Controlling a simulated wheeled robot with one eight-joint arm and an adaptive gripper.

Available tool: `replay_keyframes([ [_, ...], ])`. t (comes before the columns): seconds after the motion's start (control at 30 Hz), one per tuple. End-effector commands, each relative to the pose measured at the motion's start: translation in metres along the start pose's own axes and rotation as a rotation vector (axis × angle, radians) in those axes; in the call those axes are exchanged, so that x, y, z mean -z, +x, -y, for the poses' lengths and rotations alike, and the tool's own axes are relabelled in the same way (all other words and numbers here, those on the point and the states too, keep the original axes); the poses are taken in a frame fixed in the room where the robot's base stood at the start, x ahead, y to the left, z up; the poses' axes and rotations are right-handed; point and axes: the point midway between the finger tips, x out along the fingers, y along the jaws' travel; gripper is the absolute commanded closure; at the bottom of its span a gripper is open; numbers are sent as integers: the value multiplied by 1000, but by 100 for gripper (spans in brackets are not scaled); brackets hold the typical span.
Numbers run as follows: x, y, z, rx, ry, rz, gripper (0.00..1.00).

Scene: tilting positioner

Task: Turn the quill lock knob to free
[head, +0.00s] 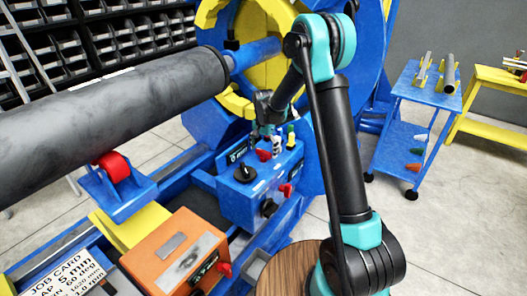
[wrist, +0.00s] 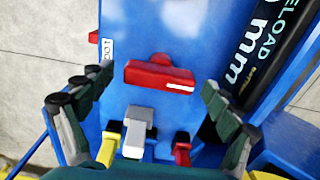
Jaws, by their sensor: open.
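A red bar-shaped knob (wrist: 158,75) with a white mark near its right end sits on a blue box in the wrist view. It lies nearly crosswise, between the fingers of my gripper (wrist: 156,88). The fingers are spread wide, one to each side, with no contact visible. A small white label to the knob's upper left is hard to read, so I cannot confirm this is the quill lock knob. In the head view my gripper (head: 268,131) hangs over the back of the blue control box (head: 242,203); a red knob (head: 263,155) shows just below it.
Yellow (wrist: 109,143), grey (wrist: 138,130) and red (wrist: 182,148) levers stand close below the knob in the wrist view. A black dial (head: 269,207) and another red knob (head: 286,190) are on the box front. A large grey cylinder (head: 120,115) runs along the left.

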Motion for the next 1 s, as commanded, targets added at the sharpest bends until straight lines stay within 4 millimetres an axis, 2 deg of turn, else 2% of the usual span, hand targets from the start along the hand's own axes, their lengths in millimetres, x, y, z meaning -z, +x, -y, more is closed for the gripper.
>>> replay_keyframes([
  [0.17,0,0,0,0,0,0,12],
  [0.57,0,0,0,0,0,0,60],
  [0.83,0,0,0,0,-29,0,60],
  [1.0,0,0,0,0,-106,0,60],
])
